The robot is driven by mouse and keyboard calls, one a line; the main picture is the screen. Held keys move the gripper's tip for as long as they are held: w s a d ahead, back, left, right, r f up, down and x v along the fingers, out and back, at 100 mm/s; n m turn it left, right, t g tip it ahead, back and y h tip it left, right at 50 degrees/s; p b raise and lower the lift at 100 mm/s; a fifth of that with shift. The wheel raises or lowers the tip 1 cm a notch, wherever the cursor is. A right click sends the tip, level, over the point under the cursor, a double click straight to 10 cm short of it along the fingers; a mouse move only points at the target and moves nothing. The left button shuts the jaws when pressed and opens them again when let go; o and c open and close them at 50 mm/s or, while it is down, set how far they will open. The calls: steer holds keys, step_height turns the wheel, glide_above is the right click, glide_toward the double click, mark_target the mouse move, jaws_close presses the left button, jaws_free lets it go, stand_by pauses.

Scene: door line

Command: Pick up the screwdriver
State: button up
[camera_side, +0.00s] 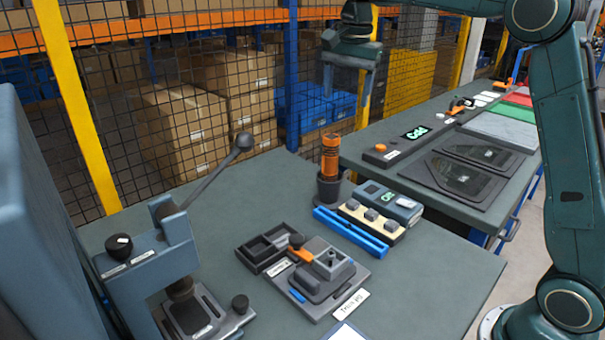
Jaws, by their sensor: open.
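The screwdriver (330,155) stands upright in a dark round holder (330,190) on the bench. Its orange handle with dark bands sticks up, and its lower part is hidden inside the holder. My gripper (346,98) hangs above and slightly to the right of the handle in the picture, fingers pointing down. The fingers are apart and nothing shows between them. A gap shows between the fingertips and the top of the handle.
A blue rail (350,232), a block with grey knobs (371,220) and a grey device (390,203) sit close beside the holder. A lever press (175,265) stands at the left. A fixture plate (315,290) lies in front. A mesh fence (170,90) runs behind.

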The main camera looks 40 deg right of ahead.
mark_target(331, 137)
steer(key=w+d+f+m, duration=0.1)
steer(key=w+f, duration=0.1)
steer(key=w+d+f+m, duration=0.1)
steer(key=w, duration=0.1)
steer(key=w+d+f+m+g, duration=0.1)
steer(key=w+f+m, duration=0.1)
steer(key=shift+w+d+f, duration=0.35)
steer(key=shift+w, duration=0.05)
steer(key=shift+f, duration=0.1)
steer(key=shift+f, duration=4.25)
steer(key=shift+f, duration=2.6)
